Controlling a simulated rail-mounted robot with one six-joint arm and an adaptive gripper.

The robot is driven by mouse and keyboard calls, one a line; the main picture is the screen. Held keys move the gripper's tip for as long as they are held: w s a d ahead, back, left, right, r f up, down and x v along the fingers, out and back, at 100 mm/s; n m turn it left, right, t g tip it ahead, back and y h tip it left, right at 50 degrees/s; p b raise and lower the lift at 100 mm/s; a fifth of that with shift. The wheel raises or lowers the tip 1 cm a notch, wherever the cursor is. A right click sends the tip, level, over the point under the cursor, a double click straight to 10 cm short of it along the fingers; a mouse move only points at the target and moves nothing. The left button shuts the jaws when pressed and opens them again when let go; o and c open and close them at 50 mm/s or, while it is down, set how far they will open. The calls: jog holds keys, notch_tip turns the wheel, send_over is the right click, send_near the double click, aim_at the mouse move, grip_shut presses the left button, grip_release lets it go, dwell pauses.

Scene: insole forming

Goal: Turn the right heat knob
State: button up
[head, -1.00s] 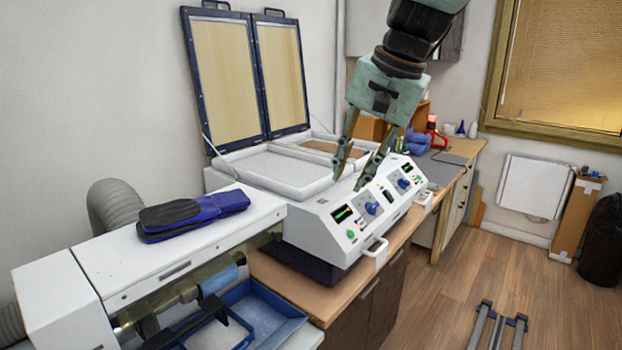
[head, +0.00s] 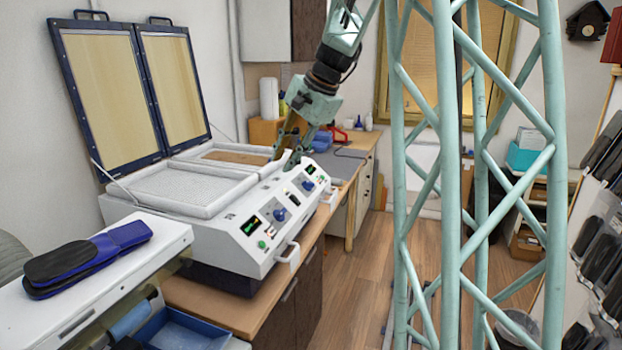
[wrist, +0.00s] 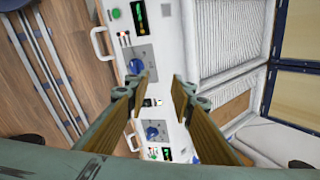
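The white heating machine (head: 190,245) has two dark blue knobs on its sloped front panel. The right heat knob (head: 309,186) sits beside the right display. In the wrist view, the right knob (wrist: 153,131) appears low, just below the fingers, and the left knob (wrist: 135,66) appears above it. The left knob also shows in the head view (head: 280,215). My gripper (head: 287,160) is above the panel's right half, pointing down. In the wrist view, my gripper (wrist: 162,84) has its fingers apart with nothing between them. I see no contact with either knob.
Two framed lids (head: 115,90) stand open behind the machine. White handles (head: 288,256) stick out from its front edge. Dark blue insoles (head: 85,260) lie on the left machine. A desk (head: 350,160) with small items stands beyond.

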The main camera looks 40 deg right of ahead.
jog(key=w+d+f+m+p, duration=0.2)
jog(key=w+d+m, duration=0.15)
jog(key=d, duration=0.75)
jog(key=m+t+p, duration=0.1)
jog(key=m+p, duration=0.1)
jog(key=m, duration=0.1)
send_near(309, 182)
jog(key=s+v, duration=0.1)
jog(key=v, duration=0.4)
jog(key=shift+w+d+f+n, duration=0.1)
jog(key=shift+w+n, duration=0.1)
jog(key=shift+n, duration=0.05)
jog(key=shift+f, duration=0.1)
jog(key=shift+w+r+b+x, duration=0.15)
jog(key=shift+b+x, duration=0.1)
jog(key=shift+x, duration=3.15)
jog(key=shift+w+r+b+x, duration=0.15)
jog(key=shift+b+x, duration=0.1)
jog(key=shift+x, duration=3.15)
jog(key=shift+f, duration=0.15)
jog(key=shift+c, duration=0.4)
grip_shut()
